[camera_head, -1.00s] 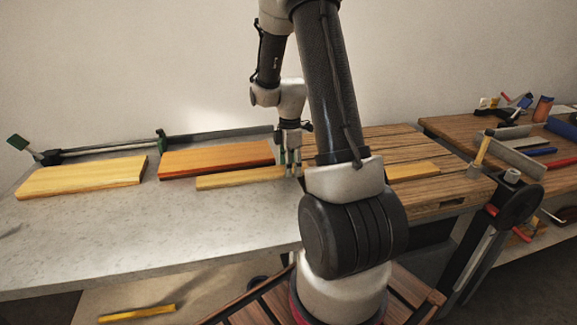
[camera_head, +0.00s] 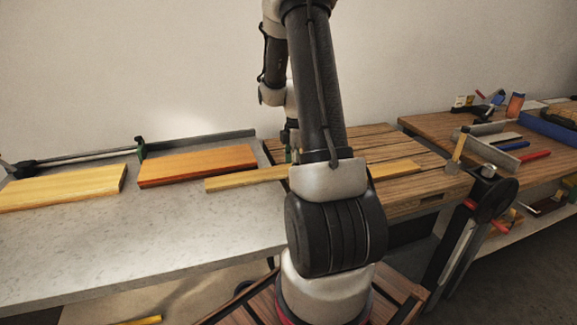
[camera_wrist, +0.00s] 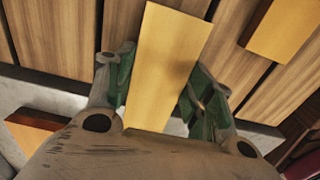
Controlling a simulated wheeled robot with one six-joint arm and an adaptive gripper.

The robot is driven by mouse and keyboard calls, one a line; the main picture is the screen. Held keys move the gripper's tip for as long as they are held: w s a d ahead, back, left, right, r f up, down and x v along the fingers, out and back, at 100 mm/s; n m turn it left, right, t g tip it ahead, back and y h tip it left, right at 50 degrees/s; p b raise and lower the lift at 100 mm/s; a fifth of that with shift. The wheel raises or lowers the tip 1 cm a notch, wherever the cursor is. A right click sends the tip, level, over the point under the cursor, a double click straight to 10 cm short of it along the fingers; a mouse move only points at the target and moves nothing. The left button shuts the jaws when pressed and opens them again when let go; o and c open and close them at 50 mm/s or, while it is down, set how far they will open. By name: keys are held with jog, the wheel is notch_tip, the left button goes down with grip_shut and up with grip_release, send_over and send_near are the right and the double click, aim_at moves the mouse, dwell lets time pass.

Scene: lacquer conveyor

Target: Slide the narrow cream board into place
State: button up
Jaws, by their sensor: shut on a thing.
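A narrow cream board (camera_head: 240,179) lies nearly level, its left end over the grey worktop and its right part reaching over the slatted wooden table. My gripper (camera_wrist: 160,92) is shut on this board (camera_wrist: 168,50), a green finger on each side of it. In the head view my gripper (camera_head: 289,150) is partly hidden by my arm. Another light board (camera_head: 399,170) lies on the slats to the right; it also shows at the upper right of the wrist view (camera_wrist: 283,30), apart from the held board. My arm hides the gap between the two in the head view.
On the grey worktop (camera_head: 150,235) lie an orange board (camera_head: 196,163) and a wide yellow board (camera_head: 62,187), with a dark rail (camera_head: 200,139) behind them. The slatted table (camera_head: 425,186) carries a clamp-like fixture (camera_head: 457,150) at its right. A tool bench (camera_head: 420,126) stands beyond.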

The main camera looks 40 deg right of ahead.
aim_at(383, 156)
jog(key=shift+s+d, duration=0.5)
jog(key=shift+d, duration=0.7)
jog(key=shift+s+d, duration=0.55)
jog(key=shift+d, duration=0.7)
jog(key=shift+s+d, duration=0.5)
jog(key=shift+d, duration=0.7)
jog(key=shift+s+d, duration=1)
jog(key=shift+d, duration=1.45)
jog(key=shift+s+d, duration=1.05)
jog(key=shift+d, duration=1.45)
jog(key=shift+s+d, duration=1)
jog(key=shift+d, duration=1.45)
jog(key=shift+s+d, duration=0.7)
jog(key=shift+d, duration=1)
jog(key=shift+s+d, duration=0.7)
jog(key=shift+d, duration=1)
jog(key=shift+s+d, duration=0.7)
jog(key=shift+d, duration=1)
jog(key=o, duration=1.2)
